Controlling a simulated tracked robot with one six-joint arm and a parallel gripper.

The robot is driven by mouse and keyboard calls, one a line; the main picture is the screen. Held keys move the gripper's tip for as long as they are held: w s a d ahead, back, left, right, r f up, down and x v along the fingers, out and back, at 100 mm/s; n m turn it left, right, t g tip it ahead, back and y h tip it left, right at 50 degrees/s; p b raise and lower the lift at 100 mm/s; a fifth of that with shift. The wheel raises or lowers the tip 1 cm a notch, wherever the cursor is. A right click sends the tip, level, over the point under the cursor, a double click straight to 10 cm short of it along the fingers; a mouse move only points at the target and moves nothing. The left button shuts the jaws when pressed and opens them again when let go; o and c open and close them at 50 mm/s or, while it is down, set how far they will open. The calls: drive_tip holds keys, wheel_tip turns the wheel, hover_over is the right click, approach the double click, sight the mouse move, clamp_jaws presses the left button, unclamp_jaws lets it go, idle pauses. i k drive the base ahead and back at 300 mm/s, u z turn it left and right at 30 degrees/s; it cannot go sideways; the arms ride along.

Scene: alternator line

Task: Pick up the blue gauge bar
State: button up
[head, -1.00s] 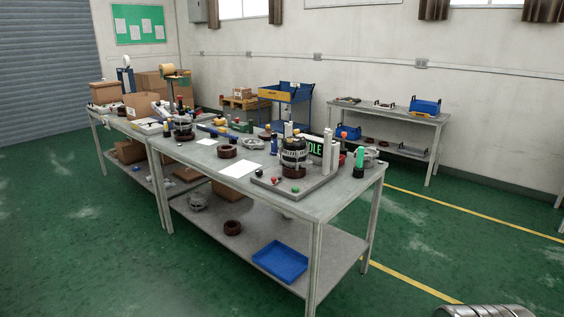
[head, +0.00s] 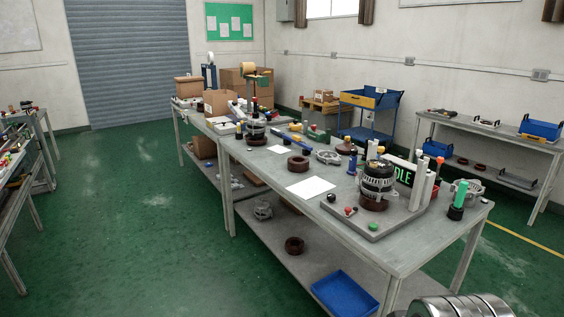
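A long, thin dark-blue bar (head: 289,137), which looks like the blue gauge bar, lies flat near the middle of the long grey workbench (head: 262,170). It is small in the head view, and its ends are hard to make out among the parts around it. My gripper is not in view. Only a ribbed metal piece, probably part of my arm, shows at the bottom right edge, well apart from the bar.
A brown ring (head: 298,163), a white sheet (head: 311,188) and an alternator fixture (head: 377,183) stand on the bench. A blue tray (head: 345,293) lies on its lower shelf. Open green floor (head: 130,220) lies left of the bench, with another bench (head: 22,165) at far left.

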sight(297, 140)
drive_tip(key=u, duration=0.4)
drive_tip(key=i, duration=1.55)
drive_tip(key=u, duration=0.25)
drive_tip(key=i, duration=2.45)
drive_tip(key=z, duration=0.1)
